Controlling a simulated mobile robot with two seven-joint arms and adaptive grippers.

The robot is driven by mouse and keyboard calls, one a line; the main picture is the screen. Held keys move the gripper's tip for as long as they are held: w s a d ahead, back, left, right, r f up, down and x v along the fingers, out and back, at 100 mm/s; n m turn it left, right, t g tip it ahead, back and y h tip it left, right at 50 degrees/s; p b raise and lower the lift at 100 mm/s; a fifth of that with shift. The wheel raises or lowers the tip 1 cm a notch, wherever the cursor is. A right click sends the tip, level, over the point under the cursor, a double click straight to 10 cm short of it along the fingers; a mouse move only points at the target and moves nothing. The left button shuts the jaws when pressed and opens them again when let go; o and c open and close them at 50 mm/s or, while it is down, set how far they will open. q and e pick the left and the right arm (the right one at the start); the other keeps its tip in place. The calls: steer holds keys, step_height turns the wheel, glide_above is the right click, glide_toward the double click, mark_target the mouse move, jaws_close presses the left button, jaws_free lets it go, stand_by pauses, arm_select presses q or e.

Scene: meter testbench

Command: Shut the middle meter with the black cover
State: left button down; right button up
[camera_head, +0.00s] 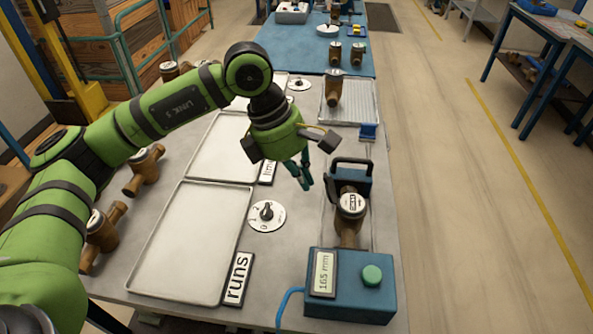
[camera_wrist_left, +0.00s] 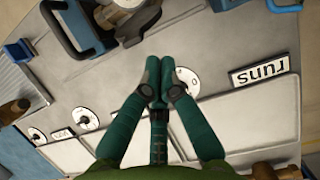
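My left gripper (camera_head: 305,184) hangs over the bench, left of the blue clamp, with nothing visible in it. Its fingertips are together in the left wrist view (camera_wrist_left: 160,75). A brass meter (camera_head: 349,215) with a white round dial sits in the test fixture, between the blue clamp with a black handle (camera_head: 352,172) and the blue display box (camera_head: 350,285). It shows partly at the top of the left wrist view (camera_wrist_left: 122,12). Another brass meter (camera_head: 334,92) stands on the ribbed tray behind. My right gripper is out of view.
Empty trays (camera_head: 190,245) lie on the left of the bench, with a "runs" sign (camera_head: 237,279) and a numbered dial (camera_head: 266,215) beside them. Brass meters (camera_head: 145,170) stand along the left edge. A blue-topped table (camera_head: 310,50) with more meters stands behind.

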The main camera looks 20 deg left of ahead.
mark_target(325, 182)
arm_select(q)
steer(key=shift+w+d+f+p, duration=0.1)
steer(key=shift+w+d+p, duration=0.1)
steer(key=shift+d+p, duration=0.6)
steer(key=shift+w+d+p, duration=0.15)
steer(key=shift+d+p, duration=0.4)
steer(key=shift+d, duration=0.45)
steer(key=shift+d+f+b, duration=0.2)
steer(key=shift+f+b, duration=0.05)
steer(key=shift+b, duration=0.25)
steer(key=shift+w+d+b, duration=0.2)
steer(key=shift+d+b, duration=0.6)
steer(key=shift+b, duration=0.15)
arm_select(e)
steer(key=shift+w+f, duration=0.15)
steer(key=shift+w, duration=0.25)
arm_select(q)
steer(key=shift+d, duration=0.1)
steer(key=shift+r, duration=0.2)
step_height(325, 182, up, 7)
steer(key=p, duration=0.3)
steer(key=shift+f, duration=0.15)
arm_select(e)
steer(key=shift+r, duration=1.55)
